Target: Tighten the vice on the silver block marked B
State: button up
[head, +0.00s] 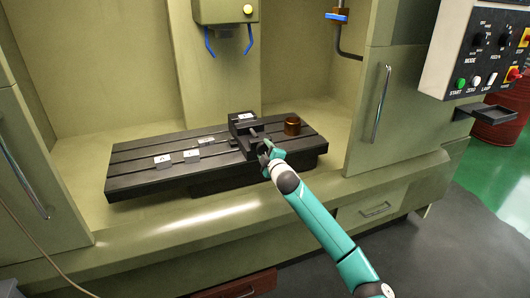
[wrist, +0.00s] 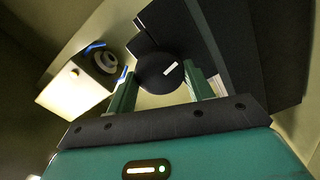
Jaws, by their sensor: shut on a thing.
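The dark vice (head: 240,128) stands on the slotted machine table, right of its middle. A white label (head: 246,116) shows at the top of the vice. Its letter is too small to read, and I cannot make out for certain the silver block marked B. My gripper (head: 267,152) is at the near end of the vice. In the wrist view its two teal fingers are shut on a round dark knob (wrist: 158,72) with a white mark, which appears to be the vice's handle. The fingers hide the knob's sides.
Small labelled pieces (head: 162,159) lie on the left of the slotted table (head: 135,177). A copper-brown cylinder (head: 292,126) stands right of the vice. The spindle head (head: 225,12) with blue nozzles hangs above. A control panel (head: 480,50) is at the right.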

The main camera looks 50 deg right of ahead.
jog(key=shift+m, duration=0.5)
jog(key=shift+r, duration=0.1)
jog(key=o, duration=1)
jog(key=shift+w, duration=0.1)
jog(key=shift+c, duration=0.2)
jog(key=shift+s+a, duration=0.15)
jog(key=shift+s, duration=0.3)
jog(key=v, duration=1.3)
